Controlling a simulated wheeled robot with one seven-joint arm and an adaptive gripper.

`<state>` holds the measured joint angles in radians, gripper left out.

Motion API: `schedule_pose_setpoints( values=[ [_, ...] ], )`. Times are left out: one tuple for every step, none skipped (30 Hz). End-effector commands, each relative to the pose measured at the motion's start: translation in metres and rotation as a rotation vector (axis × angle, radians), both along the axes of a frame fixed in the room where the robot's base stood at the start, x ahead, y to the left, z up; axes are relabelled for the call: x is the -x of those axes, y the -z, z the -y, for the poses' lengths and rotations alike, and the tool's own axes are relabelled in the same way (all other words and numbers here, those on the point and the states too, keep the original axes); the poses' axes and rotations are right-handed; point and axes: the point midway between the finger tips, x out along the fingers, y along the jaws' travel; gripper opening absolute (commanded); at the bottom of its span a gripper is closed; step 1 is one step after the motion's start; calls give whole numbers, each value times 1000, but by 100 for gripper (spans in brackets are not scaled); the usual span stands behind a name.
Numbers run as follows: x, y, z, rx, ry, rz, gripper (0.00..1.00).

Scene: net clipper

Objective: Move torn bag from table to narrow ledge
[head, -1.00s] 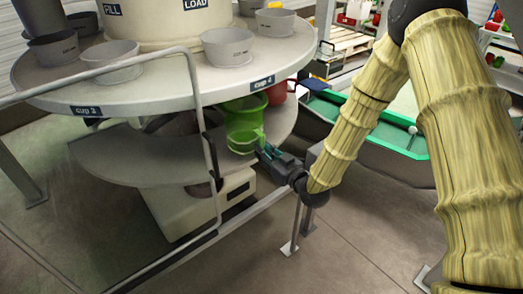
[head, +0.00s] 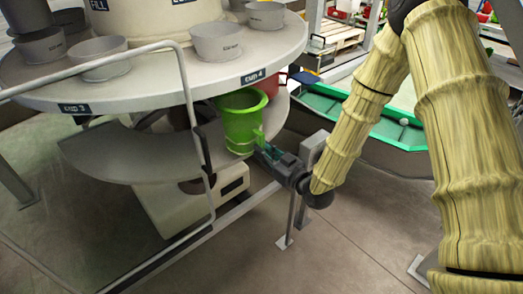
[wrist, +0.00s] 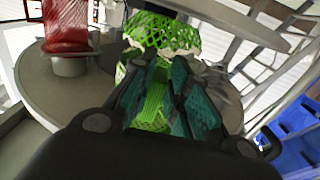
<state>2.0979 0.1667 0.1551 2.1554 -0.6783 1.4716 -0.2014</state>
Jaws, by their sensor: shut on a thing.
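A green net bag (head: 240,128), which seems to be the torn bag, is at the right end of the lower grey shelf (head: 120,166), below the round table (head: 150,88). In the wrist view its mesh (wrist: 162,30) spreads open beyond the fingers, and a strip of netting runs back between them. My gripper (head: 264,150) is shut on this green netting, at the bag's lower right side. In the wrist view the teal finger pads (wrist: 163,82) stand on both sides of the strip. I cannot tell whether the bag rests on the shelf or which surface is the narrow ledge.
Grey cups (head: 218,42) stand on the round table. A metal rail (head: 200,125) crosses in front. A green-rimmed tray (head: 345,112) is to the right.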

Motion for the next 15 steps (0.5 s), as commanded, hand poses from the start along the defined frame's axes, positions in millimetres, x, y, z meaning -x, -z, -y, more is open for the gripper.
schedule_pose_setpoints(
  values=[
    [2, 0, 1, 0, 0, 0, 0],
    [2, 0, 2, 0, 0, 0, 0],
    [4, 0, 3, 0, 0, 0, 0],
    [4, 0, 3, -1, 0, 1, 0],
    [5, 0, 4, -1, 0, 1, 0],
    [6, 0, 5, -1, 0, 1, 0],
    [7, 0, 6, -1, 0, 1, 0],
    [8, 0, 6, -1, 0, 1, 0],
    [9, 0, 7, -1, 0, 1, 0],
    [10, 0, 8, -1, 0, 1, 0],
    [11, 0, 9, -1, 0, 1, 0],
    [13, 0, 10, -1, 1, 0, 0],
    [14, 0, 10, -1, 1, 0, 0],
    [15, 0, 11, -1, 1, -1, 0],
    [16, 0, 12, -1, 1, -1, 0]
  ],
)
